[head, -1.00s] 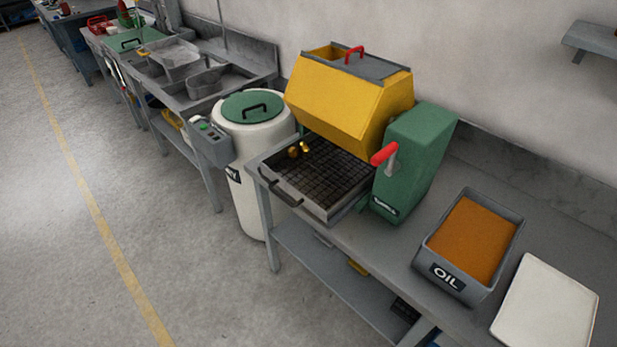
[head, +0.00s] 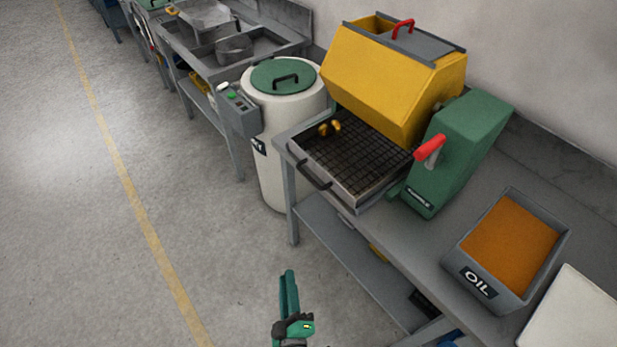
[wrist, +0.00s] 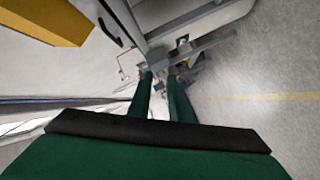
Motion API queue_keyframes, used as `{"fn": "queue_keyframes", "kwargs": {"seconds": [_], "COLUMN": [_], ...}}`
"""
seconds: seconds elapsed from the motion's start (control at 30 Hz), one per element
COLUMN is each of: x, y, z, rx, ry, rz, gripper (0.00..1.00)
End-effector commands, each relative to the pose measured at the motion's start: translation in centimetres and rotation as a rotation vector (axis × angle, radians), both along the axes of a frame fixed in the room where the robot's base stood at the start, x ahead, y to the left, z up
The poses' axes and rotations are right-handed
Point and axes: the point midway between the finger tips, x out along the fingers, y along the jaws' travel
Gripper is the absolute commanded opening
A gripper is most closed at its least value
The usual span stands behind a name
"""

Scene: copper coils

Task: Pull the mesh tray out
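The mesh tray (head: 345,165) is a grey frame with a dark grid, sticking out from under the yellow hopper (head: 390,75) toward the table's front edge. Its dark bar handle (head: 313,174) is on the front side. Small brass-coloured pieces (head: 329,128) lie at its back left. My gripper (head: 288,273) is low in the head view, in front of the table and apart from the handle. In the wrist view its two green fingers (wrist: 161,76) stand apart with nothing between them. A dark handle (wrist: 110,32), probably the tray's, shows at upper left there.
A green housing with a red lever (head: 430,150) stands right of the tray. An OIL bin (head: 480,284) and a white board (head: 575,320) sit farther right. A white drum with a green lid (head: 283,75) stands left. The floor (head: 100,260) in front is clear.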

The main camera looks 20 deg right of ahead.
Motion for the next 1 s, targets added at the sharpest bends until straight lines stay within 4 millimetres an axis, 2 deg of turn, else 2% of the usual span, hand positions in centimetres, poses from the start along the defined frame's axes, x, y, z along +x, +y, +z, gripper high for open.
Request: {"fn": "queue_keyframes", "kwargs": {"seconds": [0.03,0.2,0.3,0.4,0.6,0.77,1.0], "x": [2.3,8.7,11.7,13.9,16.1,17.1,20.4], "y": [-1.0,-4.5,-6.6,-8.4,-10.2,-10.9,-12.4], "z": [0.4,2.2,3.7,5.3,7.1,7.4,8.0], "rx": [-0.084,-0.372,-0.519,-0.634,-0.753,-0.768,-0.766], "ry": [-0.01,-0.016,-0.017,-0.014,-0.01,-0.01,-0.011], "rz": [-0.016,-0.088,-0.138,-0.184,-0.235,-0.243,-0.243], "gripper": [0.18,0.18,0.18,0.18,0.18,0.18,0.18]}}
